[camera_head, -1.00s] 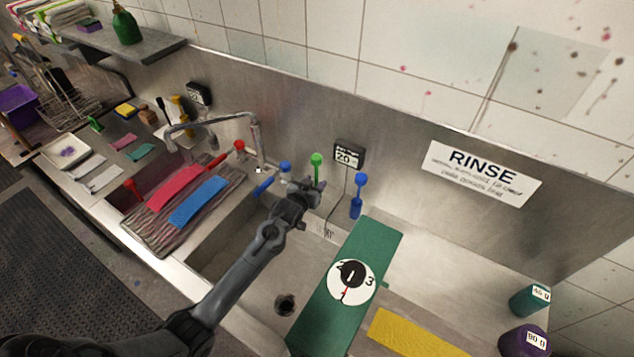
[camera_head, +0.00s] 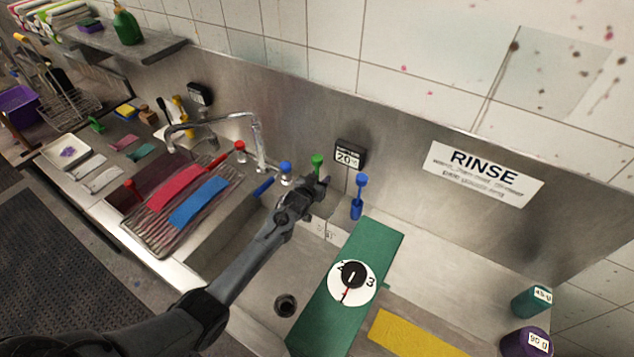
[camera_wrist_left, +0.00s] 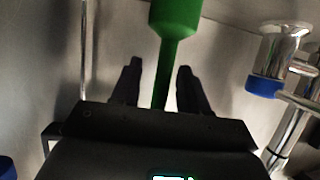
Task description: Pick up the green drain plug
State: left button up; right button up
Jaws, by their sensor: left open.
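The green drain plug (camera_head: 317,161) stands upright near the back wall of the sink, with a wide green head and a thinner stem. Its lower part is hidden behind my left gripper (camera_head: 318,186) in the head view. In the left wrist view the green plug (camera_wrist_left: 175,18) has its stem reaching down between the two dark fingers of the left gripper (camera_wrist_left: 158,70). The fingers are open, with a gap showing on both sides of the stem. My right gripper is not in view.
A blue-topped piece (camera_head: 285,168) with a chrome fitting stands left of the plug, and a blue plug (camera_head: 357,197) stands to its right. A black display (camera_head: 349,154) is behind. A green board (camera_head: 372,240) with a dial crosses the sink. The drain hole (camera_head: 285,305) is clear.

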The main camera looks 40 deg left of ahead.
pick_arm(q)
jog(key=shift+c, duration=0.3)
grip_shut()
